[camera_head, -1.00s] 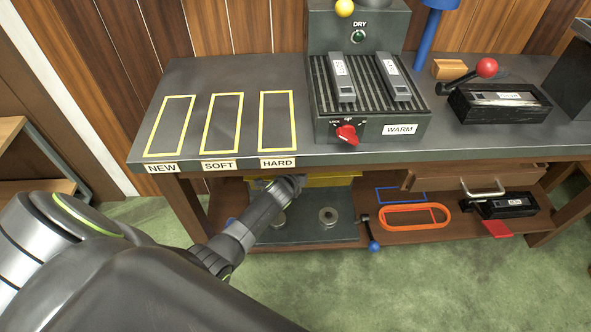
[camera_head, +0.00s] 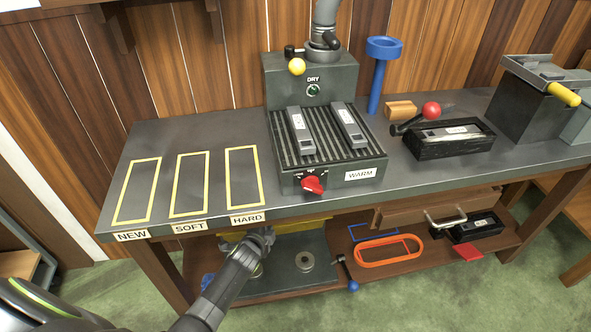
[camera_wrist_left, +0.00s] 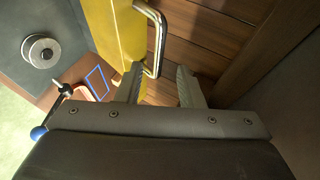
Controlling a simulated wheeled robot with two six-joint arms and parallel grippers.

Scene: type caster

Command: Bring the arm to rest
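My left arm comes in from the lower left in the head view, and its front end (camera_head: 258,240) reaches under the bench's front edge, where its fingertips are hidden. A yellow panel (camera_wrist_left: 112,28) with a metal handle (camera_wrist_left: 160,28) is just beyond the fingers. One finger overlaps the handle's lower end in the picture; I cannot tell whether they touch. My right gripper is not in view.
The bench (camera_head: 140,145) holds a grey heater (camera_head: 290,85) with two cassettes, and a black tray (camera_head: 450,140). The outlined NEW, SOFT and HARD areas are empty. The lower shelf (camera_head: 375,265) holds an orange ring (camera_head: 388,250). An open wooden drawer (camera_head: 405,213) sticks out.

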